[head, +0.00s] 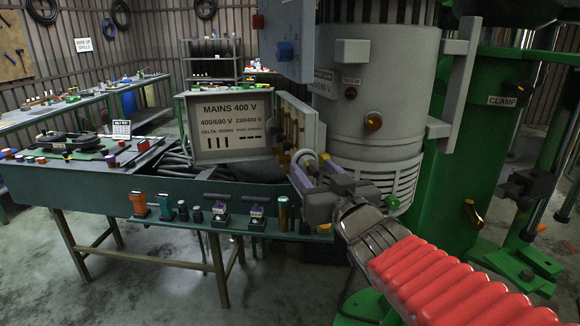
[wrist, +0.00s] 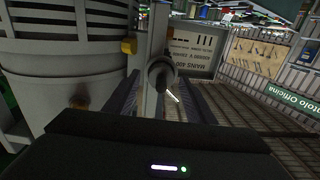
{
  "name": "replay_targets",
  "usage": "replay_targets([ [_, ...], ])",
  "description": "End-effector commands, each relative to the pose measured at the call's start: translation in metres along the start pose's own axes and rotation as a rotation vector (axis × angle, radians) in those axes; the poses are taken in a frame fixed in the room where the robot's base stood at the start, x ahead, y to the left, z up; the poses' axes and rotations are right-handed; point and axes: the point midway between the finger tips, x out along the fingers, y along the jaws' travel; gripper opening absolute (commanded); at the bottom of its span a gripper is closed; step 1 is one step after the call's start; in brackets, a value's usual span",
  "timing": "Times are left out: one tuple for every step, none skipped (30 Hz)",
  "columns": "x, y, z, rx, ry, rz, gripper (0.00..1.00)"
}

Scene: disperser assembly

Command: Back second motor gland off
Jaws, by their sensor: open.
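The motor (head: 375,100) is a large grey ribbed cylinder on a green body. Its open terminal box (head: 312,122) is on the left side. In the wrist view a round grey gland-like fitting (wrist: 160,73) is at the box's end, with a thin pale tip beside it. I cannot tell whether it is the second gland. My gripper (head: 318,172) is at the box's lower end, and a pale round part shows between its purple-tipped fingers. In the wrist view the fingers of my gripper (wrist: 158,97) stand apart on either side of the fitting. Contact cannot be made out.
A green bench (head: 100,197) with a row of small tools and parts runs left of the motor. A sign panel reading MAINS 400 V (head: 228,125) stands behind the gripper. A green column (head: 470,150) with a CLAMP label is at right. Open floor lies in front.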

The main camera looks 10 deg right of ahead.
Motion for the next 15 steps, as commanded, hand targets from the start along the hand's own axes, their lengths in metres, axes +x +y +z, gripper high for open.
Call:
replay_targets([
  [0.0013,-0.0005,0.0001,0.000,0.000,-0.001,0.50],
  [0.0017,-0.0008,0.0001,-0.001,0.000,-0.001,0.50],
  [0.0022,-0.0011,0.0001,-0.001,0.000,-0.001,0.50],
  [0.0024,-0.0013,0.0001,-0.001,0.000,-0.002,0.50],
  [0.0025,-0.0015,0.0001,-0.001,0.000,-0.002,0.50],
  [0.0026,-0.0018,0.0002,-0.001,0.000,-0.003,0.50],
  [0.0026,-0.0021,0.0002,-0.001,0.000,-0.003,0.50],
  [0.0026,-0.0025,0.0002,-0.001,0.000,-0.004,0.50],
  [0.0026,-0.0029,0.0003,-0.001,-0.001,-0.005,0.50],
  [0.0026,-0.0033,0.0003,0.000,0.000,-0.006,0.50],
  [0.0027,-0.0036,0.0003,0.000,-0.001,-0.006,0.50],
  [0.0027,-0.0038,0.0003,0.000,-0.001,-0.007,0.47],
  [0.0027,-0.0040,0.0003,0.000,-0.001,-0.007,0.45],
  [0.0027,-0.0042,0.0003,0.000,-0.001,-0.008,0.43],
  [0.0027,-0.0043,0.0004,0.000,-0.001,-0.008,0.40],
])
